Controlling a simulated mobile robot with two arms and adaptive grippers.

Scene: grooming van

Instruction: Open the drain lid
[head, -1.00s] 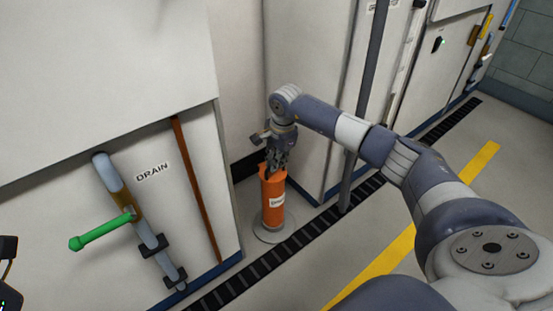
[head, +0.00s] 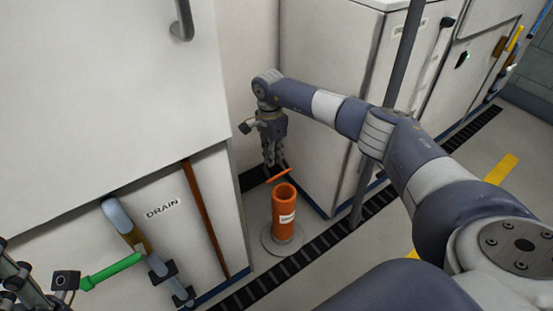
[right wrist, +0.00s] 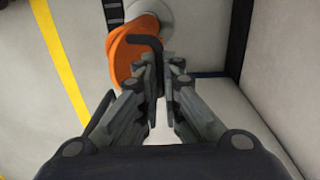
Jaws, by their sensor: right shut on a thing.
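The drain lid (head: 279,175) is a thin orange disc. It is off the drain pipe (head: 285,212), tilted, just above and behind the pipe's open top. My right gripper (head: 271,162) is shut on the lid and holds it from above. In the right wrist view the lid (right wrist: 126,50) lies beyond my fingers (right wrist: 162,62), with a dark bent handle (right wrist: 147,41) on it at the fingertips; it hides most of the pipe. My left gripper (head: 22,285) shows only in part at the lower left edge, and its opening cannot be made out.
A white cabinet marked DRAIN (head: 163,208) stands left of the pipe, with a green lever (head: 110,271) sticking out. Another white cabinet (head: 325,130) and a dark post (head: 403,65) stand right. A black floor grate (head: 318,233) runs past the pipe.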

